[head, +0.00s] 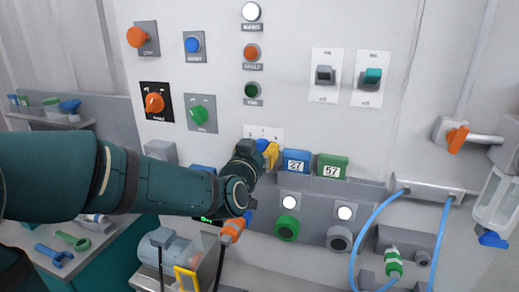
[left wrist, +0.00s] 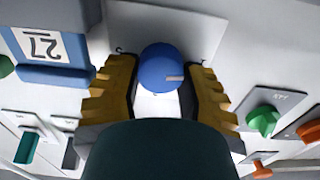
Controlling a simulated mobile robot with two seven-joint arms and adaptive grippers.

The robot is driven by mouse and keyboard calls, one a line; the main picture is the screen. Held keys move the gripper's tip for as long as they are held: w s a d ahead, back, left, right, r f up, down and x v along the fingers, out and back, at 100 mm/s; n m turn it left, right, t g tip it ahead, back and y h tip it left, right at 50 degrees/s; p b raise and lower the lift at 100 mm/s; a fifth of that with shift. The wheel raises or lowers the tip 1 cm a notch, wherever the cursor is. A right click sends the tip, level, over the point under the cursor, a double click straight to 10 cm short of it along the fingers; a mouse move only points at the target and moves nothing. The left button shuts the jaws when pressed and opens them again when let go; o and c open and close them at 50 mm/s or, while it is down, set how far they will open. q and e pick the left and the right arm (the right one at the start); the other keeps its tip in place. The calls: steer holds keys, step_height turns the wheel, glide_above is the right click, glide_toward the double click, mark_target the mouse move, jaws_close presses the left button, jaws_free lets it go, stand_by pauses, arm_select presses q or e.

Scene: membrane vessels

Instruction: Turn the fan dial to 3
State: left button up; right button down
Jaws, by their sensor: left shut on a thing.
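The blue round fan dial (left wrist: 160,62) sits on a white plate between my fingers in the left wrist view. A pale pointer mark on its face points to the right of that picture. In the head view the dial (head: 262,145) is mostly hidden by my gripper, below a white scale plate (head: 263,132) whose marks are too small to read. My left gripper (head: 267,152) has its yellow fingers on both sides of the dial and is shut on it; it also shows in the left wrist view (left wrist: 164,80). My right gripper is not in view.
Close to the right of my gripper are a blue block marked 27 (head: 296,162) and a green block marked 57 (head: 332,166). A green knob (head: 199,114) and an orange knob (head: 154,103) are at upper left. Two switches (head: 325,75) (head: 371,76) are at upper right.

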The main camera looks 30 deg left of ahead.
arm_select(q)
steer(key=m+b, duration=0.1)
steer(key=m, duration=0.2)
steer(key=m+b, duration=0.1)
steer(key=m, duration=0.3)
steer(key=shift+d+m, duration=0.1)
steer(key=shift+m, duration=0.3)
steer(key=m, duration=0.6)
steer(key=shift+w, duration=0.1)
steer(key=m, duration=0.5)
steer(key=shift+d+f+m, duration=0.1)
steer(key=shift+m, duration=0.3)
steer(key=o, duration=0.9)
steer(key=shift+f, duration=0.1)
steer(key=shift+o, duration=0.2)
